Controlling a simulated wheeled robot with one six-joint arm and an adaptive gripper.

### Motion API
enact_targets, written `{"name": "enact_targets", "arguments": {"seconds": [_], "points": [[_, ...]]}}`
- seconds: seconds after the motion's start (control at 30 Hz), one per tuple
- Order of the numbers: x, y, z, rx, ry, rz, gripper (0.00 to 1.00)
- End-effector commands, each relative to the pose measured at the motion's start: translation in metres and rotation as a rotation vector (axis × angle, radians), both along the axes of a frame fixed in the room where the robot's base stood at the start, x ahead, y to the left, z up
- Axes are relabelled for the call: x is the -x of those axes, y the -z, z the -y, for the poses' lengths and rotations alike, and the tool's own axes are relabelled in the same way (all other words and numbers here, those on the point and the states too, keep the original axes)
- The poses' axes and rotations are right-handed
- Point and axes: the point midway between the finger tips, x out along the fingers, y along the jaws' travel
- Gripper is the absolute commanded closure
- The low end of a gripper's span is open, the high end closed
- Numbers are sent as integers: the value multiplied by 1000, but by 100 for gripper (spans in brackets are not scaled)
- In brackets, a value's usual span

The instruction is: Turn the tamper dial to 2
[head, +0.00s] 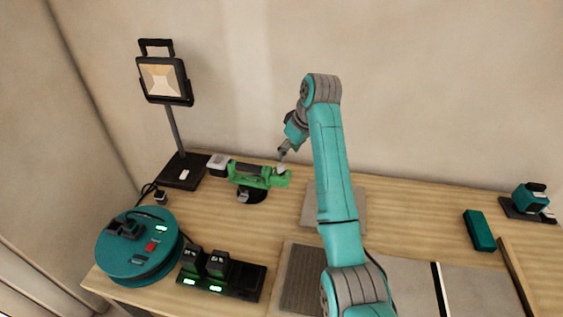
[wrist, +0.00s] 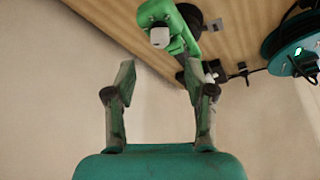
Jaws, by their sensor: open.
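The green tamper (head: 248,175) lies on its dark stand at the back of the workbench, left of centre. At its right end is a small white knob, apparently the dial (head: 281,169); it also shows in the wrist view on the end of the green body (wrist: 160,37). No number or mark on it is readable. My gripper (head: 283,155) is close to that right end, just above the dial in the head view. In the wrist view its two fingers (wrist: 160,80) are spread with nothing between them, and the dial appears beyond the fingertips.
A work light (head: 163,78) stands at the back left. A teal cable reel (head: 138,245) and a charger with two batteries (head: 221,282) are at the front left. Grey tiles (head: 408,283), a teal block (head: 480,231) and another tool (head: 530,198) are right. Bare wood lies between.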

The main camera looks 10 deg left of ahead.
Motion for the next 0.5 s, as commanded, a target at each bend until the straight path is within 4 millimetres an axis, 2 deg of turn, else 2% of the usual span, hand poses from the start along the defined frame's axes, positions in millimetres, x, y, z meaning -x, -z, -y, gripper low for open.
{"name": "enact_targets", "arguments": {"seconds": [0.1,0.3,0.5], "points": [[-4,22,-7,2,0,-5,46],[-11,52,-17,1,-1,-3,46],[-16,69,-23,1,-1,-1,46]]}}
